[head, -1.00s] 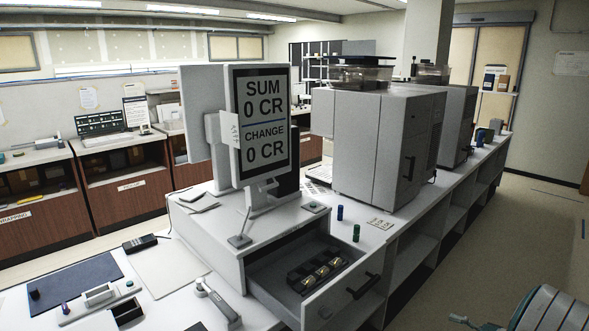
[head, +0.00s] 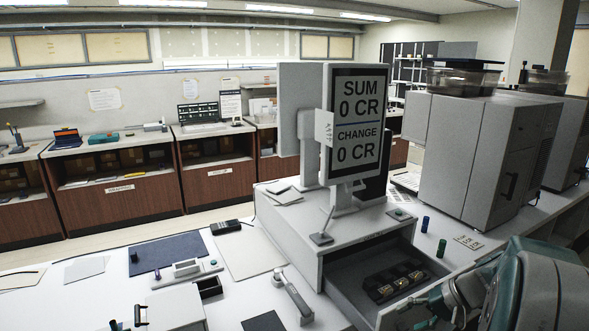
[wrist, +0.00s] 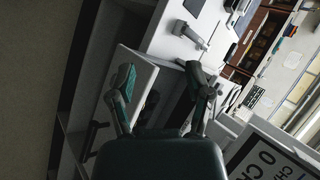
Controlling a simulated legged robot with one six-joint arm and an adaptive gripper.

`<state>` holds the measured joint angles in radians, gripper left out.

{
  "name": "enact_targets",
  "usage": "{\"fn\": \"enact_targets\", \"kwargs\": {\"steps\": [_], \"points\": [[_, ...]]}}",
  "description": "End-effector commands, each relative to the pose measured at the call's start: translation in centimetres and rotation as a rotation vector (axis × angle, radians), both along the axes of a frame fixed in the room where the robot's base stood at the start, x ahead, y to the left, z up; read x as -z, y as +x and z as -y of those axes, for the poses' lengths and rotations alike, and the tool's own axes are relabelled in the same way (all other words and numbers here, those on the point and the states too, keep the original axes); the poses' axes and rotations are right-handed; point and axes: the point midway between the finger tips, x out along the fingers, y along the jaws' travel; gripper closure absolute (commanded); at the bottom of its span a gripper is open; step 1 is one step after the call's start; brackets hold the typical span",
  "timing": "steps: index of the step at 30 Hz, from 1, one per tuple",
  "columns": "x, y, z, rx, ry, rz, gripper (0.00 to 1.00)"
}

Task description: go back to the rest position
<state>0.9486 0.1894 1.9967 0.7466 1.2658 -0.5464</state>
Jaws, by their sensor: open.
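My gripper (head: 408,312) is at the lower right of the head view, by the front of the open till drawer (head: 345,268). Its fingers are apart with nothing between them. In the wrist view the two spread fingers of my gripper (wrist: 162,74) show against the drawer (wrist: 140,58), which lies behind them. The drawer holds a dark tray (head: 380,294) with a few small gold-coloured pieces. The till display (head: 357,125) above reads SUM 0 CR and CHANGE 0 CR.
Grey machines (head: 470,155) stand on the counter at the right. Two small cylinders, blue (head: 425,224) and green (head: 441,248), stand near the drawer. A dark blue mat (head: 168,252) and a scanner-like handle (head: 293,300) lie on the left counter. Wooden cabinets (head: 125,195) line the back.

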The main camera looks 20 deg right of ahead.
Motion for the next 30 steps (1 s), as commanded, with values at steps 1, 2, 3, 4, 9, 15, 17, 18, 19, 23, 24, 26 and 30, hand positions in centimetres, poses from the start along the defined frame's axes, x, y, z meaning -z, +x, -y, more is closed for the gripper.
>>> {"fn": "enact_targets", "kwargs": {"steps": [1,2,3,4,9,15,17,18,19,23,24,26,30], "points": [[-0.9,0.3,-2.5,-0.051,-0.049,-0.019,0.35],[-1.3,0.2,-3.7,-0.077,-0.075,-0.031,0.35],[-1.7,0.2,-5.3,-0.108,-0.113,-0.047,0.35],[-2.1,0.0,-6.5,-0.13,-0.141,-0.056,0.35],[-3.7,-1.4,-12.5,-0.251,-0.311,-0.082,0.35],[-5.1,-4.0,-18.1,-0.368,-0.517,-0.045,0.35],[-5.4,-4.9,-19.4,-0.399,-0.577,-0.021,0.35],[-5.6,-5.6,-20.2,-0.419,-0.616,-0.001,0.35],[-5.7,-6.0,-20.8,-0.433,-0.644,0.015,0.35],[-6.2,-8.0,-22.9,-0.484,-0.756,0.099,0.35],[-6.3,-8.4,-23.3,-0.496,-0.783,0.124,0.35],[-6.5,-9.0,-23.8,-0.509,-0.816,0.158,0.35],[-6.6,-9.7,-24.4,-0.524,-0.855,0.204,0.35]]}}
